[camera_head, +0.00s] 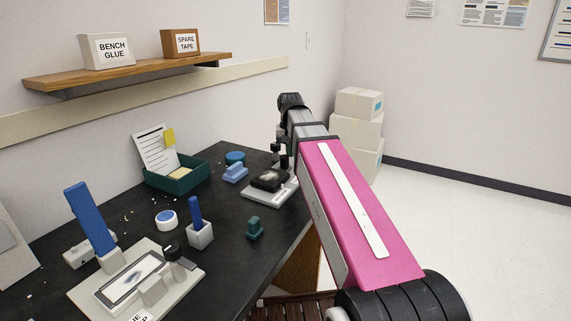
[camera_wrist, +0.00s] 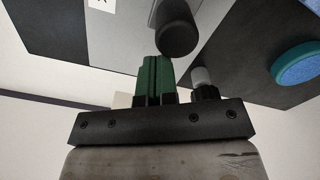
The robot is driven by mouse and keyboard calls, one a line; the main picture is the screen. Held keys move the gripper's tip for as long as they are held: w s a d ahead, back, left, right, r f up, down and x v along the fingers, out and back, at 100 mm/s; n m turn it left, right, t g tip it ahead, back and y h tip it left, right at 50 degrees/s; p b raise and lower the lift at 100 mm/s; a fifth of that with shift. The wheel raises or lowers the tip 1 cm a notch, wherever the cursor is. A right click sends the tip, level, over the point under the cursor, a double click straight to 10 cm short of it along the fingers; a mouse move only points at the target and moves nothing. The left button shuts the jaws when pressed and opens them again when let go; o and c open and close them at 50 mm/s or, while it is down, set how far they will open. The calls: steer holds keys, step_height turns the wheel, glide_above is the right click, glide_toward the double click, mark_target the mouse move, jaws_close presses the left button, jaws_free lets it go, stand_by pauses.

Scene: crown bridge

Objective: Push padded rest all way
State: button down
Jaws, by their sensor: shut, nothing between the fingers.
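A dark block that looks like the padded rest (camera_head: 270,179) sits on a pale base (camera_head: 284,194) near the bench's right edge, beside my arm. Small dark posts or knobs (camera_head: 275,148) stand just behind it. My arm reaches over this spot, and my gripper is largely hidden behind it in the head view. In the wrist view my gripper (camera_wrist: 153,62) shows narrow green fingers held together, with nothing between them. A dark rounded cylinder (camera_wrist: 177,30) is close to the fingertips; I cannot tell whether they touch. A black knob with a grey end (camera_wrist: 203,80) shows beside the fingers.
The black bench also holds a blue block (camera_head: 235,173), a green tray (camera_head: 178,178), a small green piece (camera_head: 255,228), a blue-handled tool in a holder (camera_head: 198,225) and a pale plate (camera_head: 120,290). White boxes (camera_head: 357,130) stand on the floor behind.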

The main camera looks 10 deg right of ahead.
mark_target(285, 156)
steer(key=shift+s+a, duration=0.5)
steer(key=shift+s, duration=0.2)
steer(key=shift+s+a, duration=0.5)
steer(key=shift+s, duration=0.2)
steer(key=shift+w, duration=0.1)
steer(key=shift+w+d, duration=0.45)
steer(key=shift+w, duration=0.1)
step_height(285, 156, up, 7)
stand_by(0.8)
steer(key=shift+s, duration=0.1)
